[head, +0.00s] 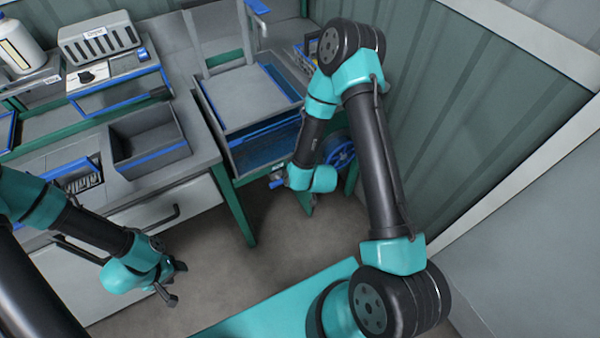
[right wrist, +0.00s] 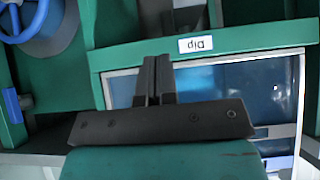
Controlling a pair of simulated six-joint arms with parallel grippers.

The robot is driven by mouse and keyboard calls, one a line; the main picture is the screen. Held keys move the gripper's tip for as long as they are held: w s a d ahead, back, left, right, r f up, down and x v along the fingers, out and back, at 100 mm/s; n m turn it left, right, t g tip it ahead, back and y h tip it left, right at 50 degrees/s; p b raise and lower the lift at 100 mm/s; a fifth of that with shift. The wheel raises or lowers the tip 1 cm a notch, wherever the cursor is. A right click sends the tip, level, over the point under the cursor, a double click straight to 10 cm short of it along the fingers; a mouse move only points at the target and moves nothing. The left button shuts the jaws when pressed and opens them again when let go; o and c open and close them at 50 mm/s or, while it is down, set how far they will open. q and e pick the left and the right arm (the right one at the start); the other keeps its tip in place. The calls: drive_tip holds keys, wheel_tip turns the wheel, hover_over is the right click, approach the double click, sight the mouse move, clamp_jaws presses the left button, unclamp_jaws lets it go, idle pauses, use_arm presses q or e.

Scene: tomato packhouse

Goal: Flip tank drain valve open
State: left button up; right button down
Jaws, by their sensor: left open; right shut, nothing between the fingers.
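The dip tank (head: 237,142) holds blue water and stands in a green frame. A small grey fitting with a blue lever, seemingly the drain valve (head: 277,183), shows low at its front, beside my right wrist. In the right wrist view a blue piece at the left edge (right wrist: 12,105) may be its lever; I cannot tell its setting. My right gripper (right wrist: 154,70) is shut and empty, over the tank's frame near the "Dip" label (right wrist: 196,44). In the head view its fingers are hidden by my wrist. My left gripper (head: 174,284) is open and empty, in front of the drawers.
A blue handwheel (head: 340,153) is right of the tank and shows in the right wrist view (right wrist: 22,18). A bench with a grey bin (head: 152,160) stands left of the tank. A corrugated wall (head: 470,110) closes the right side. Floor in front is clear.

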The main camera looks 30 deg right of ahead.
sight(281, 181)
drive_tip(key=w+f, duration=0.5)
drive_tip(key=f, duration=0.4)
drive_tip(key=shift+w+a+f, duration=0.15)
drive_tip(key=shift+w+f, duration=0.05)
drive_tip(key=shift+f, duration=0.05)
